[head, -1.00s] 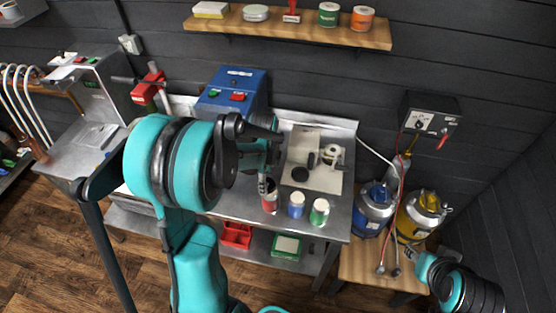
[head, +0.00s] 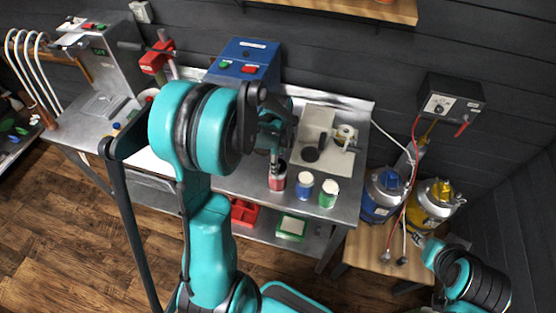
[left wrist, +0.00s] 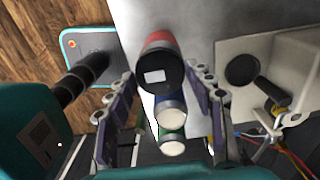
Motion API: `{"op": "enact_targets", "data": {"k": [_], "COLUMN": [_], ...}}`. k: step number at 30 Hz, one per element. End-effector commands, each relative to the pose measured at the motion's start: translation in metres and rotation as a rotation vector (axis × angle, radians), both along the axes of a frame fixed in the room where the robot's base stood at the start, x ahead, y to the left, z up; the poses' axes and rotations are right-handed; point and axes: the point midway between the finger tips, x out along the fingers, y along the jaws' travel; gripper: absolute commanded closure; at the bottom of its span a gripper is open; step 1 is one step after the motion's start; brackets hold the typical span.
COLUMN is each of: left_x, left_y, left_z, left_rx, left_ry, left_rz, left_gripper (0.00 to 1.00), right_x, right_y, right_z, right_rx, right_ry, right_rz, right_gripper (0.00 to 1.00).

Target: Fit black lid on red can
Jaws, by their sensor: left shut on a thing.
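The red can (head: 277,183) stands upright on the steel bench in the head view, directly below my left gripper (head: 276,158). In the left wrist view the black lid (left wrist: 160,80), with a white label, lies between the fingertips of my left gripper (left wrist: 162,76), which is shut on it. The red side of the can (left wrist: 155,40) shows right behind the lid. I cannot tell whether the lid is seated or just above the rim. My right gripper (head: 424,243) is far off at the lower right, too small to read.
A blue can (head: 303,188) and a green can (head: 328,194) with white tops stand close right of the red can. A pale mat (head: 333,168) with a dark disc (head: 311,154) lies behind them. A blue machine (head: 243,62) stands at the back.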

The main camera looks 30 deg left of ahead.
Motion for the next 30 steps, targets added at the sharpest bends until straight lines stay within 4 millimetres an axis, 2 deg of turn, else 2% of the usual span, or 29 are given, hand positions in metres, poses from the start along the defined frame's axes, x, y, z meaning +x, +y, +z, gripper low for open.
{"op": "enact_targets", "data": {"k": [30], "left_x": [-0.0006], "left_y": [0.0002], "left_z": [-0.0066], "left_rx": [0.000], "left_ry": [0.000], "left_rz": [0.000], "left_gripper": [0.55], "right_x": [0.0001], "right_y": [0.0000], "right_z": [-0.0082], "right_rx": [0.000], "right_ry": [0.000], "right_rz": [0.000], "right_gripper": [0.60]}}
